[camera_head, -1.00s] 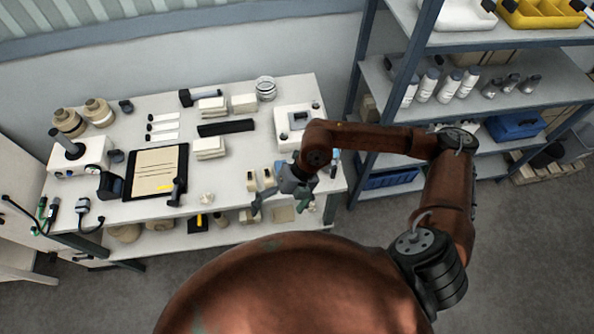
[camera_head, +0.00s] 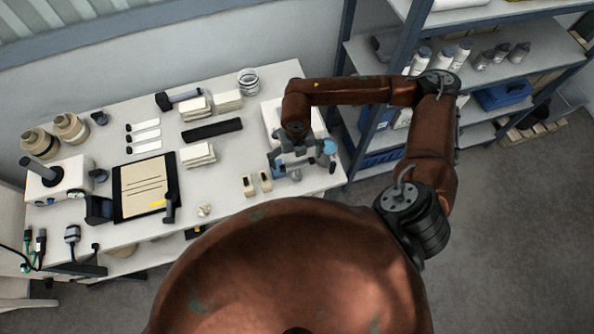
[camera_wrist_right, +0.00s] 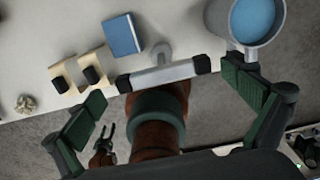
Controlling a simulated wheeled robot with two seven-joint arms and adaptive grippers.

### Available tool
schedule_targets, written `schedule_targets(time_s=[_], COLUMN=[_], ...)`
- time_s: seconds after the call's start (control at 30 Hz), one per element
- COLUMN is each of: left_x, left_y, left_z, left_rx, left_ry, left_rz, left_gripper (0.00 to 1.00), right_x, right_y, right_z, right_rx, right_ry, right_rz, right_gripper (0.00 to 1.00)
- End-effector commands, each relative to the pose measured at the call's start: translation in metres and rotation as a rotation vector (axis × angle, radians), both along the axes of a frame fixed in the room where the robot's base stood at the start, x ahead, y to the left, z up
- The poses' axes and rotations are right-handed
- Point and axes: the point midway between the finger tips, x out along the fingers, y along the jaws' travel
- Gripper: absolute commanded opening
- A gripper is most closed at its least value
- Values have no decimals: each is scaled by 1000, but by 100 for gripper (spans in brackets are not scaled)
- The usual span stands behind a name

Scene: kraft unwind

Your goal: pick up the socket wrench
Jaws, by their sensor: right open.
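The likely socket wrench (camera_wrist_right: 168,73) is a T-shaped tool with a silver crossbar and black end caps. It seems to stand upright near the bench's front edge, its round stem behind the bar in the right wrist view. My right gripper (camera_wrist_right: 165,80) is open, with a green-padded finger spread on each side of the bar and visible gaps. In the head view my right gripper (camera_head: 302,163) is over the bench's front right part, where I cannot clearly separate the tool from the fingers.
A grey cup with blue inside (camera_wrist_right: 252,20) stands close to the right finger. A blue block (camera_wrist_right: 122,36) and two beige blocks with black parts (camera_wrist_right: 78,71) lie to the left. A clipboard (camera_head: 148,182) lies farther left on the bench. Shelving (camera_head: 470,100) stands to the right.

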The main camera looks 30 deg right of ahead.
Motion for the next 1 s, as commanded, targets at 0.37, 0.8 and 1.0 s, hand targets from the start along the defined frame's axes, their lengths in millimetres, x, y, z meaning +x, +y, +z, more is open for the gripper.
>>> schedule_targets(time_s=[0.37, 0.8, 1.0], left_x=[27, 21, 14], left_y=[-1, 0, 0], left_z=[16, 15, 15], left_rx=[-2, -1, 0], left_ry=[-35, -27, -18], left_rz=[-6, -5, -3], left_gripper=[40, 40, 40], right_x=[-3, -3, -3], right_y=[-3, -3, -3], right_z=[-40, -40, -40], right_rx=[0, 0, 0], right_ry=[1, 1, 1], right_rz=[-3, -4, -4], right_gripper=[100, 82, 68])
